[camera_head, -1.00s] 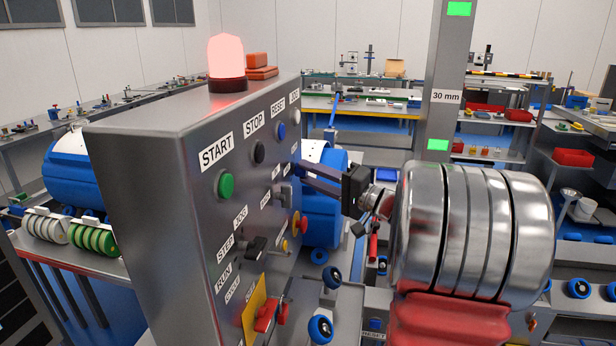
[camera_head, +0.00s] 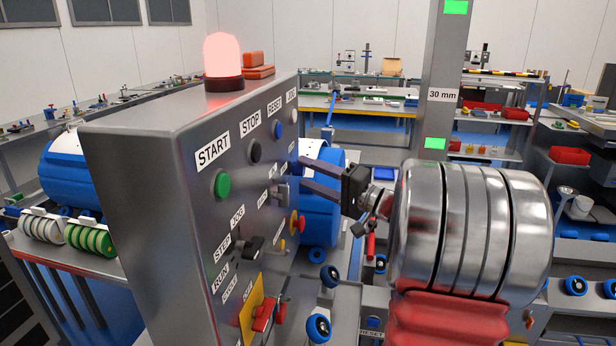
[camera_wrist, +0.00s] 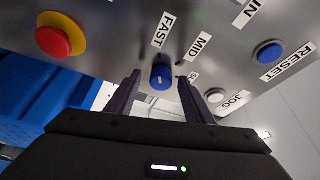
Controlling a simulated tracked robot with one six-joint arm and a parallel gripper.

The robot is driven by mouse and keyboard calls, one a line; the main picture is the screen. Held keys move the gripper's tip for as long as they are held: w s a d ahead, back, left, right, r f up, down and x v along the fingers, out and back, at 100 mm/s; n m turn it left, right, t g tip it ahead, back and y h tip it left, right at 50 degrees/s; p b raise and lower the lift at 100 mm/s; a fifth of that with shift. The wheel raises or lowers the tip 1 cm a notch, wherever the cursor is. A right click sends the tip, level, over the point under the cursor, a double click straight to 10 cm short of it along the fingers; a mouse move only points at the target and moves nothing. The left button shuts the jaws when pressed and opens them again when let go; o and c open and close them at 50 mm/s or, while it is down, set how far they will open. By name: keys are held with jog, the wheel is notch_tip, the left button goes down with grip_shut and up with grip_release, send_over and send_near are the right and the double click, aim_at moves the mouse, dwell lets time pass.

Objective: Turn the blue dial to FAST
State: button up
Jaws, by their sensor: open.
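The blue dial (camera_wrist: 161,75) is on the grey panel in the wrist view. The FAST label (camera_wrist: 163,30) is above it in the picture, the MID label (camera_wrist: 198,46) is up and to the right, and a third label beside it is partly hidden by a finger. My gripper (camera_wrist: 160,77) is open, with one fingertip on each side of the dial. I cannot tell whether the fingers touch it, and the dial's pointer is not clear. In the head view my gripper (camera_head: 302,171) reaches left to the panel face; the dial is hard to make out there.
The panel (camera_head: 140,190) also carries a green START button (camera_head: 222,185), a black STOP button (camera_head: 255,152) and a blue RESET button (camera_wrist: 269,51). A red button on yellow (camera_wrist: 53,42) sits left of the dial in the wrist view. A lit red lamp (camera_head: 223,52) tops the panel.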

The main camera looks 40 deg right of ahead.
jog(key=v, duration=1.3)
jog(key=shift+s, duration=0.2)
jog(key=shift+f, duration=0.1)
jog(key=shift+s, duration=0.1)
